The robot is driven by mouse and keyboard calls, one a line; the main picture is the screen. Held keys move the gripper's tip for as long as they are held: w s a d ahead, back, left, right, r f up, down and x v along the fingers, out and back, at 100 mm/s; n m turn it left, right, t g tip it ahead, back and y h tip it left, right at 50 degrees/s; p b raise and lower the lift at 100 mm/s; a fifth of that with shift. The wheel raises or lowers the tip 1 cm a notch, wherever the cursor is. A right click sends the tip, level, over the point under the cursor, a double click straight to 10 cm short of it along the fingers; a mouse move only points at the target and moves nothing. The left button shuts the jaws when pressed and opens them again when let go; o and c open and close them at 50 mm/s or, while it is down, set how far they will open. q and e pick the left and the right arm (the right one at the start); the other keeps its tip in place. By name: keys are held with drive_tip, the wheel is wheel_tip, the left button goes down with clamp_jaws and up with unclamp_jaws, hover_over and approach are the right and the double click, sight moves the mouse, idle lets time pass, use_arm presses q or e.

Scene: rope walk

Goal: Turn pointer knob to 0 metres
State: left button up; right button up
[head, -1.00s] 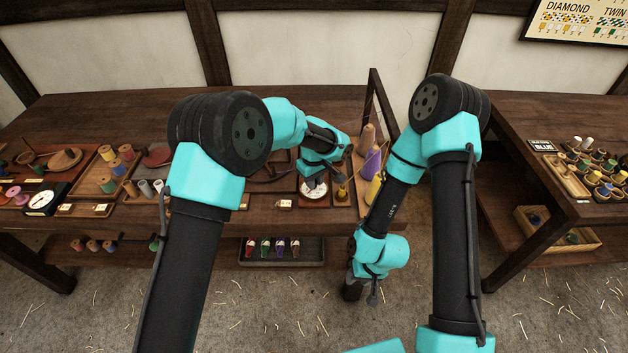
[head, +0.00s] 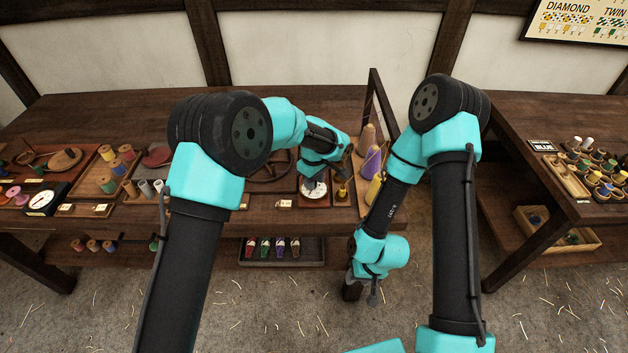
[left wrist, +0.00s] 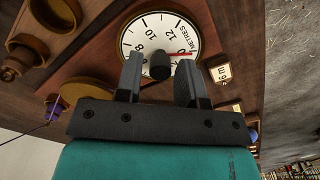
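The round white dial marked METRES (left wrist: 150,28) fills the upper middle of the left wrist view, and it also shows in the head view (head: 318,200). Its black knob (left wrist: 160,66) stands at the centre. A red pointer (left wrist: 181,54) runs from the knob to the right of the picture, past the 12. My left gripper (left wrist: 160,80) is open, with one finger each side of the knob and a visible gap to each; in the head view it (head: 316,185) is over the dial. My right gripper (head: 353,289) hangs in front of the bench, its fingers too unclear to judge.
Yellow and purple cones (head: 373,162) stand just right of the dial. A small brass piece (head: 342,190) sits close to the dial. Small label plates (left wrist: 222,73) lie along the bench's front edge. A tray of coloured spools (head: 273,252) is below the bench top.

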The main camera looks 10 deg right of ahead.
use_arm(q)
drive_tip(key=shift+o, duration=0.8)
wheel_tip(320, 180, up, 17)
drive_tip(key=shift+r, duration=0.2)
drive_tip(key=shift+a, duration=0.1)
